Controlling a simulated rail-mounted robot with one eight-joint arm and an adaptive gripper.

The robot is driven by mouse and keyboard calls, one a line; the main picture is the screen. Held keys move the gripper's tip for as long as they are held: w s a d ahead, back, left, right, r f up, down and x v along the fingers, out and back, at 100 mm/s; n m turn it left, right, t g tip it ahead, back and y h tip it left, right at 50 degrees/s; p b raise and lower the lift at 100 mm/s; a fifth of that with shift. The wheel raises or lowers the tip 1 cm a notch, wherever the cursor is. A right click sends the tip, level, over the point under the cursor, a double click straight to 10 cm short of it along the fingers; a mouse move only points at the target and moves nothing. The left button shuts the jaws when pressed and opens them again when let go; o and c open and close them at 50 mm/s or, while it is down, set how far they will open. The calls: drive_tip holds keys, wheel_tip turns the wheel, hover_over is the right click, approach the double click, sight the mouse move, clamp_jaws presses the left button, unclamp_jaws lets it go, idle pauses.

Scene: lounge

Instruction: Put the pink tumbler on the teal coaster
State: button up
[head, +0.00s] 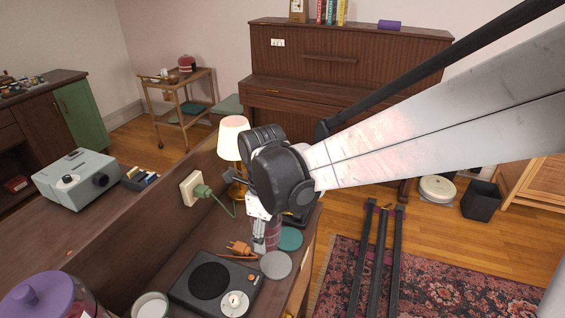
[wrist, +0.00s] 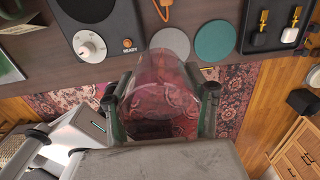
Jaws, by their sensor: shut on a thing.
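The see-through pink tumbler (wrist: 160,92) is between the two fingers of my gripper (wrist: 159,98), which is shut on it. In the head view the tumbler (head: 273,233) is partly hidden behind my gripper (head: 262,238). The teal coaster (head: 290,239) lies flat on the cabinet top, just right of the tumbler in that view. In the wrist view the teal coaster (wrist: 215,41) is bare, above and right of the tumbler. The tumbler's height above the top is hard to tell.
A grey coaster (head: 276,265) lies beside the teal one. A black device with a dial (head: 213,283), an orange plug (head: 240,248) and a lamp (head: 233,140) stand close by.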

hover_over(288, 238)
wheel_tip(288, 238, down, 7)
drive_tip(key=shift+r, duration=0.1)
drive_tip(key=shift+f, duration=2.05)
drive_tip(key=shift+f, duration=0.15)
drive_tip(key=o, duration=1.4)
